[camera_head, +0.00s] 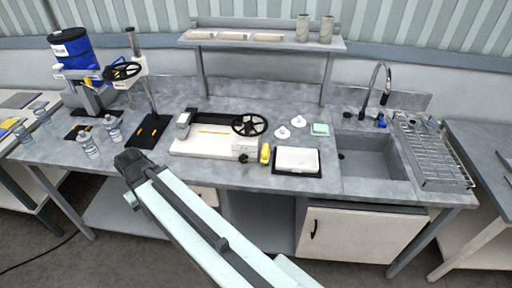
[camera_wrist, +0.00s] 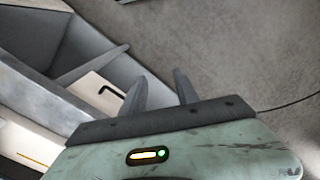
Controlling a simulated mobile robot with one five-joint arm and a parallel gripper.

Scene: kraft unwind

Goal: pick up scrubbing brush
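I cannot surely pick out the scrubbing brush. In the head view my arm crosses the front of the bench, left of centre, well away from the sink. My fingers are not clear there.
The grey bench (camera_head: 225,181) holds a sink (camera_head: 374,162), a drying rack (camera_head: 440,160), a white tray (camera_head: 297,160), a yellow object (camera_head: 265,153), a black-wheeled device (camera_head: 249,125) and several bottles at left. A shelf (camera_head: 262,42) stands at the back. A cabinet door (camera_head: 360,236) is below.

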